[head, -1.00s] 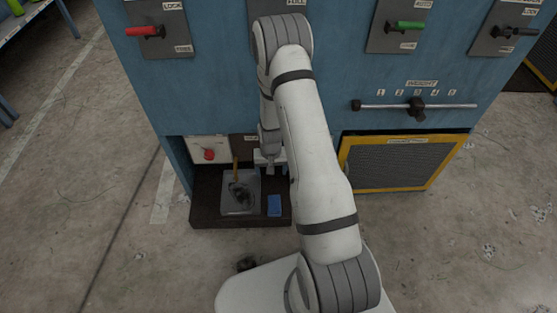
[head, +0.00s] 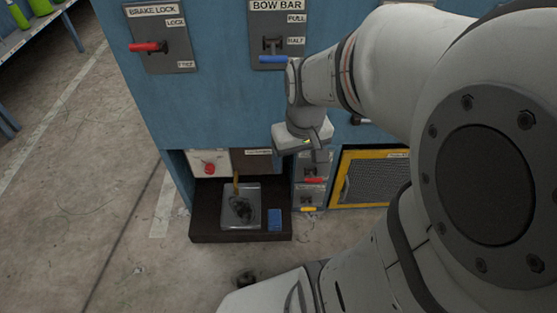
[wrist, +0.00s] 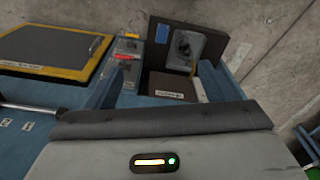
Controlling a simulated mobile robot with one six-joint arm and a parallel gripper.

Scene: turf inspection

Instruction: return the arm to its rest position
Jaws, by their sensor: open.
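My arm reaches in from the right of the head view, its large joint covering much of that side. My gripper (head: 320,152) hangs in front of the blue machine (head: 225,100), just below the blue-handled bow bar lever (head: 273,58). In the wrist view, the two fingers of my gripper (wrist: 160,80) stand wide apart with nothing between them. The gripper is open and empty, apart from the shelf below.
A dark shelf (head: 205,225) bears a grey tray (head: 229,222) with dark material and a blue block (head: 274,219). Small red and yellow levers sit right of it. A yellow-framed mesh panel (head: 372,178) and a red brake lock lever (head: 148,47) are on the machine.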

